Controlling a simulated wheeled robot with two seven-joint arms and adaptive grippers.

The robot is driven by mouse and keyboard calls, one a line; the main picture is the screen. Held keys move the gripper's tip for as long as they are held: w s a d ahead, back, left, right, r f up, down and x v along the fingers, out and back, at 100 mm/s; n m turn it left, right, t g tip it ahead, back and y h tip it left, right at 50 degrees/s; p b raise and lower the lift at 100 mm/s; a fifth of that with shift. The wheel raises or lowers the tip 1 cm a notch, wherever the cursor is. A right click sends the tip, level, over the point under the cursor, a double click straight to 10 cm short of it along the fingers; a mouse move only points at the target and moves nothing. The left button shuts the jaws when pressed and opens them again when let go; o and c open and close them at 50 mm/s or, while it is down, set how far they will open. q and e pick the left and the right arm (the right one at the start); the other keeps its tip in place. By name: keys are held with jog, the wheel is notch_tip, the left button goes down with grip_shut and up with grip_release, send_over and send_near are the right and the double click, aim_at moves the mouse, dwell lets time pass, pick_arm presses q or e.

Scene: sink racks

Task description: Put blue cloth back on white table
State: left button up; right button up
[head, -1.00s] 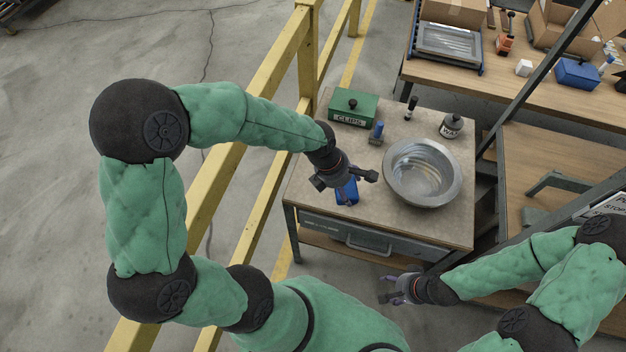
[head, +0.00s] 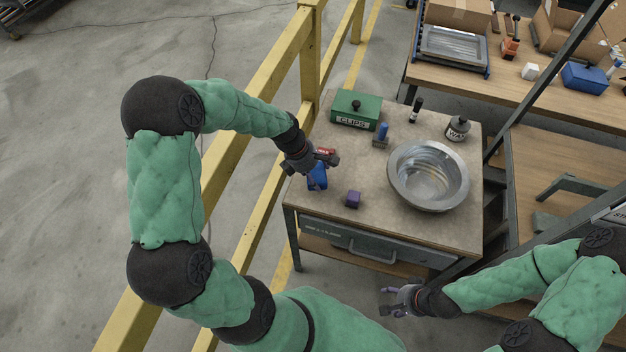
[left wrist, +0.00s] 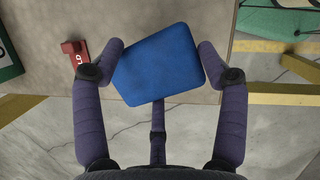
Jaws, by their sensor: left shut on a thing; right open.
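The blue cloth (head: 317,179) looks like a stiff blue pad and is in my left gripper (head: 316,168). In the left wrist view the blue cloth (left wrist: 160,65) sits between both fingertips of the left gripper (left wrist: 163,62), which touch its sides. It is at the left edge of the beige-grey table (head: 400,225), with floor showing beyond the edge. Its exact height above the top is hard to tell. My right gripper (head: 388,299) is open and empty, in front of the table and below its top.
On the table are a steel bowl (head: 428,175), a purple block (head: 353,199), a green box (head: 355,110), a red block (left wrist: 76,52), a small blue item (head: 381,133) and a dark bottle (head: 457,129). A yellow railing (head: 262,195) runs close along the left. The front middle is clear.

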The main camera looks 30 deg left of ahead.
pick_arm(q)
jog(key=shift+w+a+f, duration=0.1)
jog(key=shift+a+f, duration=0.15)
jog(key=shift+f, duration=0.1)
notch_tip(320, 180, down, 3)
jog(key=shift+a+f+b, duration=0.1)
jog(key=shift+b, duration=0.55)
jog(key=o, duration=1.1)
jog(key=p+v, duration=0.4)
jog(key=v, duration=0.8)
